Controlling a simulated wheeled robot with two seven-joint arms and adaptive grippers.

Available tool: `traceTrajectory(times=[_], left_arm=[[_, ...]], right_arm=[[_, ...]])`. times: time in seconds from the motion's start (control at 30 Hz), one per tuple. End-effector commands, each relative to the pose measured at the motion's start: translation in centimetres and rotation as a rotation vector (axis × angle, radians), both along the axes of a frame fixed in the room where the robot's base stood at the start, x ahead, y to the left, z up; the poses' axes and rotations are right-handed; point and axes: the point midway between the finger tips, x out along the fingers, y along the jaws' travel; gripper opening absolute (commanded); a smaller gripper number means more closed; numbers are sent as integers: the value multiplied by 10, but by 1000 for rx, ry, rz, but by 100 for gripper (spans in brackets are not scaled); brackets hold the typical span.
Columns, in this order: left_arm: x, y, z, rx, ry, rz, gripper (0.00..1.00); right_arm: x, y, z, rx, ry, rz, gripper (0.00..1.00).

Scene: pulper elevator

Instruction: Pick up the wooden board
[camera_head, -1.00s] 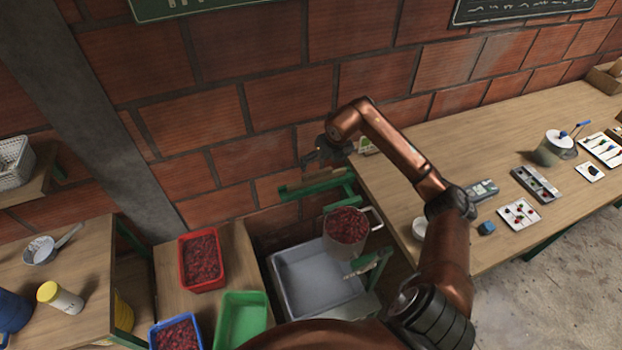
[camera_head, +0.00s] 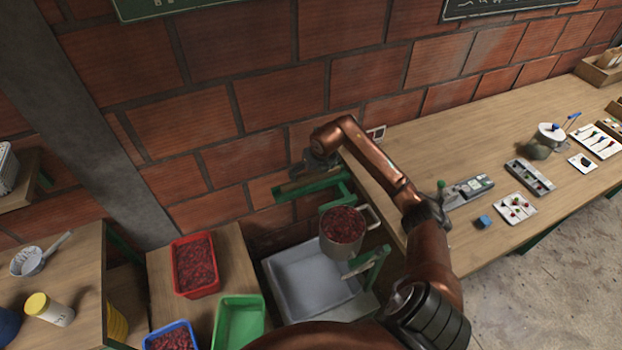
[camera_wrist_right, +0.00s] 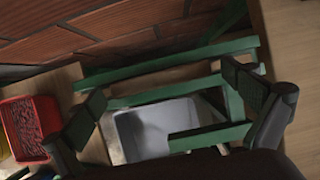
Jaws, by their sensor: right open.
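The wooden board looks like the narrow tan-brown strip (camera_head: 306,185) lying along the green metal frame (camera_head: 318,188) by the brick wall in the head view. My right gripper (camera_head: 313,165) is just above it, dark and partly lost against the bricks. In the right wrist view its two fingers stand wide apart and empty (camera_wrist_right: 165,82), over the long green bars of the frame (camera_wrist_right: 165,63). I cannot clearly tell the board from the bars there, nor whether a finger touches it. My left gripper is not in view.
A red crate (camera_head: 195,265), a green crate (camera_head: 239,322) and a blue crate (camera_head: 170,336) stand left. A long table (camera_head: 470,150) with trays is right; the brick wall (camera_head: 250,100) is close behind.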

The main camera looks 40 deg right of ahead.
Motion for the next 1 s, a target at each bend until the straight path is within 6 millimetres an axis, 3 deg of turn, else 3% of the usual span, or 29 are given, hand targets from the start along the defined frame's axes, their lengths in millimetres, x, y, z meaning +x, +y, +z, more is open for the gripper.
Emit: traceTrajectory(times=[0.6, 1.0], left_arm=[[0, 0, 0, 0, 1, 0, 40], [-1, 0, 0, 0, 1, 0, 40]], right_arm=[[0, 0, 1, 0, 0, 0, 61], [1, 0, 8, -2, -3, 0, 60]])
